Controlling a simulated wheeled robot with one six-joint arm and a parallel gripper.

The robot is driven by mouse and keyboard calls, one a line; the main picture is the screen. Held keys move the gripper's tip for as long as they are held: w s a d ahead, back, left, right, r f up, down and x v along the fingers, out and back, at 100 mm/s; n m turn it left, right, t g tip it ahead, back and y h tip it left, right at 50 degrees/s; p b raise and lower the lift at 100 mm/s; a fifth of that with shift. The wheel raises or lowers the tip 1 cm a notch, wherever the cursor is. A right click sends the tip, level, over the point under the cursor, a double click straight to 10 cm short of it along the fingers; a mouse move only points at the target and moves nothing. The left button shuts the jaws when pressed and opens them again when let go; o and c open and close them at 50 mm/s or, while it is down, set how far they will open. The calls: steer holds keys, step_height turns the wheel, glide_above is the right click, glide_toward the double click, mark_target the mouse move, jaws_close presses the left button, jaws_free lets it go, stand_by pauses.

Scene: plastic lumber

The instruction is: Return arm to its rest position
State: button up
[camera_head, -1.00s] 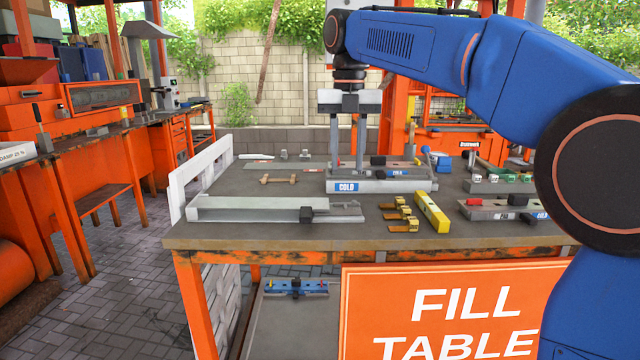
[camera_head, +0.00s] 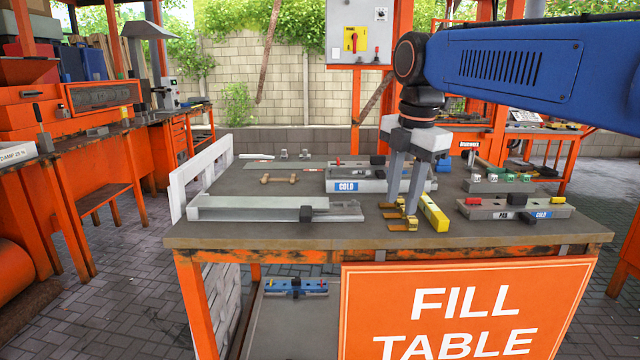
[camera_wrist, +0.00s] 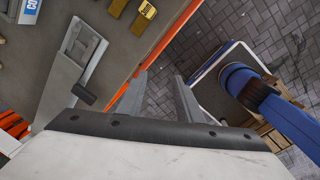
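My gripper (camera_head: 402,208) hangs from my blue arm with its two grey fingers pointing down and a gap between them. It is open and empty. In the head view it overlaps the brass clamps (camera_head: 391,214) and the yellow level (camera_head: 434,213). In the wrist view my gripper (camera_wrist: 160,75) has floor paving behind its fingers, just off the edge of the fill table (camera_wrist: 150,45). The fingers touch nothing that I can see.
The fill table (camera_head: 300,241) holds a grey mold marked COLD (camera_head: 347,186), a long grey channel (camera_head: 250,208) and another mold (camera_head: 515,212). An orange sign (camera_head: 460,320) hangs at the front. A control box (camera_head: 357,32) stands behind.

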steer(key=s+d+f+m+t, duration=0.1)
steer(key=s+d+f+m, duration=0.5)
steer(key=s+f+m, duration=0.5)
steer(key=s+d+f+m+t, duration=0.2)
steer(key=s+d+f+m, duration=0.4)
steer(key=s+f+m, duration=0.4)
step_height(320, 180, down, 3)
steer(key=m, duration=0.3)
steer(key=shift+s+d, duration=0.25)
steer(key=shift+s, duration=0.15)
steer(key=shift+r, duration=0.1)
